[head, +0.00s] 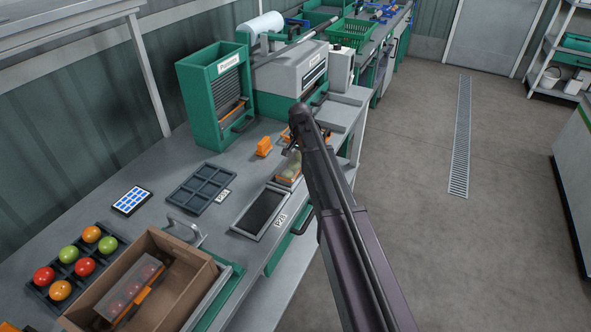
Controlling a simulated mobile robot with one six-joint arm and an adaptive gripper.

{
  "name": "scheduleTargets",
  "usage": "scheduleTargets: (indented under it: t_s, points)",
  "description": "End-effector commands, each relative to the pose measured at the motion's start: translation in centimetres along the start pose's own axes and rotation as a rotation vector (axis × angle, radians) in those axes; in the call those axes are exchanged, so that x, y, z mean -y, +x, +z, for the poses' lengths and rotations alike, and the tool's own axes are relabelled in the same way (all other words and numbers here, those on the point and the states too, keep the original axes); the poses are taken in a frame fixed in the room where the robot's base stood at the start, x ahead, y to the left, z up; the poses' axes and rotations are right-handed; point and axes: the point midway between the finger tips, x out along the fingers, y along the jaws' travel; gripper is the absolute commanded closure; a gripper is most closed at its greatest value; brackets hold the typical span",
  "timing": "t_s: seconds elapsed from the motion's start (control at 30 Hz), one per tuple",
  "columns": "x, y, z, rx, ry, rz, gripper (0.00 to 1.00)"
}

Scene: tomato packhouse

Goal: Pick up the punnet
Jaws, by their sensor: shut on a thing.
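The punnet (286,180) is a small clear tray with an orange band and greenish contents. It shows just left of my arm, above or at the bench's front part, behind the black tray marked P28. My gripper (291,152) is at the punnet's far upper end and is shut on it. My forearm hides the punnet's right side and most of the gripper. I cannot tell whether the punnet still touches the bench.
A cardboard box (206,274) holds another punnet with red tomatoes. A tomato tray (119,241), an empty grid tray (202,188), the P28 tray (236,226) and an orange item (264,147) lie on the bench. A green dispenser (205,121) stands behind. The floor at right is clear.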

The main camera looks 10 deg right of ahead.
Motion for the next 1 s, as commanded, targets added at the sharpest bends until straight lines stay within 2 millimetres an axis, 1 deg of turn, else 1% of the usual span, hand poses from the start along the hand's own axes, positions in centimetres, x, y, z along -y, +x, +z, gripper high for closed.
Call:
scheduleTargets:
  t_s: [0.37,1.0]
  points:
    - [-0.1,-0.3,0.1,0.001,0.000,0.003,0.61]
    - [0.0,-3.7,0.1,0.000,0.000,0.002,0.61]
